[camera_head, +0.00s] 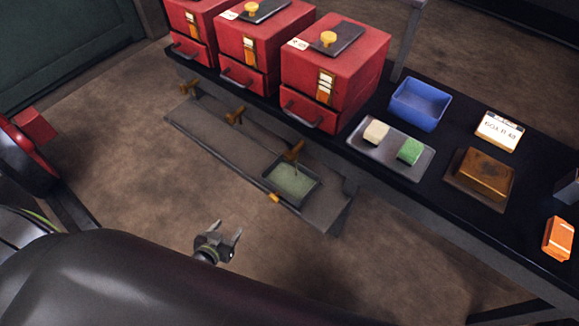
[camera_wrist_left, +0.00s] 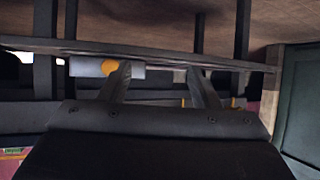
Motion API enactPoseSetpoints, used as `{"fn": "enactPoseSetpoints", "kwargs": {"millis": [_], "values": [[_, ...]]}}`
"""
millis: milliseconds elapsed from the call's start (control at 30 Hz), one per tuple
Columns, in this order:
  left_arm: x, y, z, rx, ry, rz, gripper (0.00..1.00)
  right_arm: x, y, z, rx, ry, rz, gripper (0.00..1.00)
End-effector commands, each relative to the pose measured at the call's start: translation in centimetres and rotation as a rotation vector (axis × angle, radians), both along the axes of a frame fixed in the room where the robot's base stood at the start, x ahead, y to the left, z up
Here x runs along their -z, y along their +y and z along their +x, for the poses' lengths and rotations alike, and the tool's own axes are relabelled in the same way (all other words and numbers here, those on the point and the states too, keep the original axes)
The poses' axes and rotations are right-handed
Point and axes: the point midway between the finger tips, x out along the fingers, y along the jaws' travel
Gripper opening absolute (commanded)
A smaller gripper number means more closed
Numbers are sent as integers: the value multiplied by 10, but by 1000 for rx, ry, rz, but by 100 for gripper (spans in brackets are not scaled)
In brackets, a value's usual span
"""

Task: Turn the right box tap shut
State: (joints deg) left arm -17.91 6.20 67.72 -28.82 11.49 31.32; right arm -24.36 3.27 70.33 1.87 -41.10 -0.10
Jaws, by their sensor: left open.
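Three red boxes stand in a row at the back of the black bench. The right red box (camera_head: 335,67) has a yellow knob on its dark lid, and a brass tap (camera_head: 293,152) shows below the bench edge under it. How far the tap is turned is too small to tell. My left gripper (camera_head: 229,232) is open and empty, in front of and below the tap, apart from it. In the left wrist view its two fingers (camera_wrist_left: 160,85) are spread below a dark shelf edge, with a blurred orange round thing (camera_wrist_left: 109,67) by the left finger.
A tray with greenish liquid (camera_head: 292,181) sits on the low grey shelf (camera_head: 327,207) under the tap. Two more brass taps (camera_head: 235,117) show to the left. The bench holds a blue bin (camera_head: 418,103), a grey tray (camera_head: 365,159) with blocks, and an orange item (camera_head: 558,239).

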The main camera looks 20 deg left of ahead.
Motion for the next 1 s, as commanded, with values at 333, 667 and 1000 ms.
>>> {"fn": "enactPoseSetpoints", "kwargs": {"millis": [333,667,1000], "values": [[-102,-55,70,280,-463,-100,57,-13,11,29,21,0,32,36],[-124,-72,89,335,-517,-117,57,-25,13,32,24,3,39,36],[-123,-96,156,333,-517,-118,57,-41,16,35,28,2,50,36]]}}
